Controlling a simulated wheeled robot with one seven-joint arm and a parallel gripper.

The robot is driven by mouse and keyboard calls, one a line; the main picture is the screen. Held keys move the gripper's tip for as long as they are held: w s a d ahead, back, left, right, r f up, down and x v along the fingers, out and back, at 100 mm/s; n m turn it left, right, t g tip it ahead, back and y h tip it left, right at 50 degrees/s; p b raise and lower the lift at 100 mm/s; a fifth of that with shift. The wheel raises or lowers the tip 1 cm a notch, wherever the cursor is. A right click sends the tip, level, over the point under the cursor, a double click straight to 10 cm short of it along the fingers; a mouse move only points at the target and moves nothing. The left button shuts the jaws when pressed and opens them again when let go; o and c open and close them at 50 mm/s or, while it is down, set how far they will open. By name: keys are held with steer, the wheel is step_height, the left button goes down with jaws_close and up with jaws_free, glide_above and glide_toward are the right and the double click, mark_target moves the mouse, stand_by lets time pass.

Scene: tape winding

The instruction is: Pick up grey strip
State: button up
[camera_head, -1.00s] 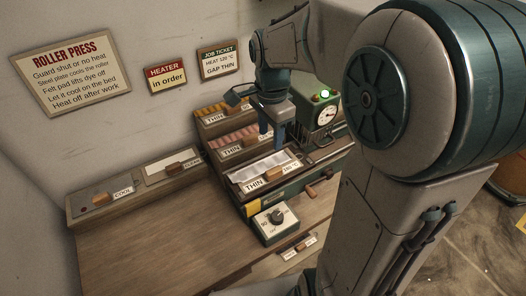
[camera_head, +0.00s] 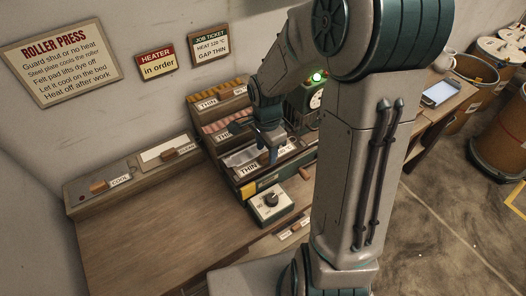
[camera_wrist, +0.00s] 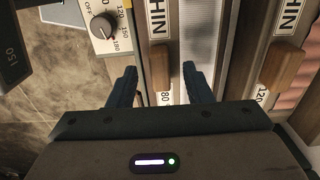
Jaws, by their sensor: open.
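The pale grey strips (camera_head: 240,158) lie in the front tray of a stepped rack, behind a label reading THIN. In the wrist view the pale grey strip material (camera_wrist: 196,40) shows beyond the right finger. My gripper (camera_head: 267,150) is over this front tray, fingers pointing down; its fingers hide part of the tray. In the wrist view my gripper (camera_wrist: 160,78) is open and empty. Its fingers straddle the tray's wooden handle (camera_wrist: 160,72) and label in the picture; I cannot tell whether they touch anything.
Trays with pinkish strips (camera_head: 222,125) and orange strips (camera_head: 215,93) rise behind. A dial box (camera_head: 271,204) stands in front. The press with a green light (camera_head: 316,77) is at the right.

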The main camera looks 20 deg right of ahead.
steer(key=shift+f, duration=0.6)
jaws_close()
steer(key=shift+r, duration=0.1)
